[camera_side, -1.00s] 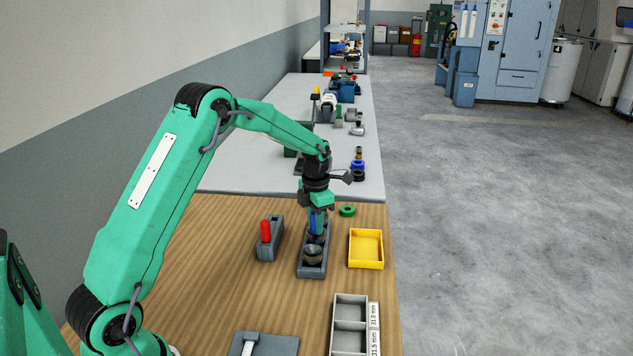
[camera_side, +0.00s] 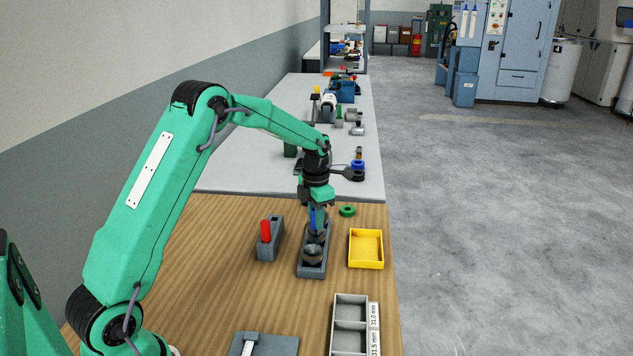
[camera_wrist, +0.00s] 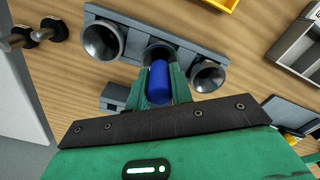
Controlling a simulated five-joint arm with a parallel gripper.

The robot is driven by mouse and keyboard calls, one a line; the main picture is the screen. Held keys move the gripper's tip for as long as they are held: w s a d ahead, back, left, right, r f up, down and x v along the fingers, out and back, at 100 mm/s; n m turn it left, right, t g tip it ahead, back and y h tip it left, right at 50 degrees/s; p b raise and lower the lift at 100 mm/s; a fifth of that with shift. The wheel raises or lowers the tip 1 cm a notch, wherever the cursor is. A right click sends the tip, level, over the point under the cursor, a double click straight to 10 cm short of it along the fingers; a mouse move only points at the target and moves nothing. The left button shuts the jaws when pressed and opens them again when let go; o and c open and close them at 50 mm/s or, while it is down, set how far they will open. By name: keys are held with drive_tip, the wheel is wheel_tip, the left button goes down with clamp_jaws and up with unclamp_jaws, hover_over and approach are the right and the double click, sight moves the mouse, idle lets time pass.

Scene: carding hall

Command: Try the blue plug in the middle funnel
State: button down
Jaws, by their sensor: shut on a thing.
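The blue plug (camera_wrist: 159,83) is between the fingers of my gripper (camera_wrist: 160,88) in the wrist view; the gripper is shut on it. In the side view my gripper (camera_side: 317,212) stands above the grey funnel rack, with a sliver of blue plug (camera_side: 313,217) visible. The wrist view shows three dark funnels in the rack (camera_wrist: 130,30). The plug's far end overlaps the mouth of the middle funnel (camera_wrist: 158,52); I cannot tell whether it is inside or touching. The outer funnels, one on the left (camera_wrist: 102,40) and one on the right (camera_wrist: 207,76), look empty.
A red plug (camera_side: 265,231) stands in a grey block (camera_side: 268,250) left of the rack. A yellow tray (camera_side: 366,264) is to the right, a green ring (camera_side: 347,211) behind. A labelled grey bin (camera_side: 350,326) is in front. Wood between them is clear.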

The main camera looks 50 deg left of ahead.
drive_tip(key=shift+r, duration=0.3)
drive_tip(key=shift+r, duration=0.35)
drive_tip(key=shift+r, duration=0.7)
drive_tip(key=shift+r, duration=0.7)
drive_tip(key=shift+r, duration=0.7)
drive_tip(key=shift+r, duration=0.35)
drive_tip(key=shift+r, duration=0.25)
drive_tip(key=shift+d, duration=0.1)
